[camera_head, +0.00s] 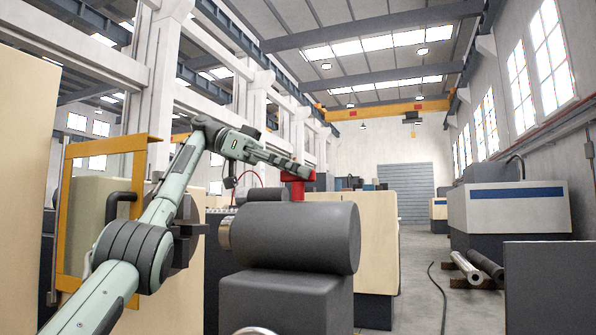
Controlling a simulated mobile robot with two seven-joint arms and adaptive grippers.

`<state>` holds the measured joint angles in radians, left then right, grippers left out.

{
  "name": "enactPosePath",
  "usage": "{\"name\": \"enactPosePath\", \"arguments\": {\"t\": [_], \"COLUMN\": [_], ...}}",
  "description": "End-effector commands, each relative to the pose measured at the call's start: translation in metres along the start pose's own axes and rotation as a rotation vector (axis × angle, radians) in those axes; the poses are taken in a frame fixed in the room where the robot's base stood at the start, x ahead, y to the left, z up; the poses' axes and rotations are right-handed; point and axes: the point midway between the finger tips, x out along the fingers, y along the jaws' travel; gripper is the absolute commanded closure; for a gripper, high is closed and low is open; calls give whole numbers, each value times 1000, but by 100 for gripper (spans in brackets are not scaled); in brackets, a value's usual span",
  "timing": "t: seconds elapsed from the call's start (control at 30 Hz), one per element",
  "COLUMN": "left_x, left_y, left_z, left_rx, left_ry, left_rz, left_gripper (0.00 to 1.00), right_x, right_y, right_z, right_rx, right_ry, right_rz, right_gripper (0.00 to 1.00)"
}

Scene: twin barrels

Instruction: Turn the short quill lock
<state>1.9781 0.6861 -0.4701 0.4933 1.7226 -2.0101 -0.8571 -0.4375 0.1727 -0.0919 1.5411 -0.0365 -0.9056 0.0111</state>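A red lock with a wide head and a narrower stem (297,187) stands up at the top of a dark grey barrel (310,238), which lies level on a grey block. I cannot tell which barrel its stem is fixed to. A smaller dark barrel (262,195) shows partly behind the large one. My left arm reaches over from the left, and its gripper (296,168) is at the red head, overlapping its upper edge. Whether the fingers touch it or are closed around it is too small to tell. My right gripper is out of view.
A yellow frame (70,210) with a dark handle stands at the left. Cream cabinets (375,245) stand behind the barrels. A blue-striped machine (510,205) and metal bars (466,268) are at the right. A dark cable (438,292) lies on the open aisle floor.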

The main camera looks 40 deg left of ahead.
Motion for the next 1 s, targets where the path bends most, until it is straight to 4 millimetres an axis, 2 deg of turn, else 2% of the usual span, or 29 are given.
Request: {"name": "enactPosePath", "arguments": {"t": [0.57, 1.0], "left_x": [1, 0], "left_y": [0, 0], "left_z": [2, 2], "left_rx": [-17, -137], "left_ry": [-2, -5], "left_rz": [-42, -337], "left_gripper": [66, 66], "right_x": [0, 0], "right_y": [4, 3], "right_z": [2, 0], "right_rx": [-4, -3], "right_ry": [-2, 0], "right_rz": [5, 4], "right_gripper": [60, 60]}}
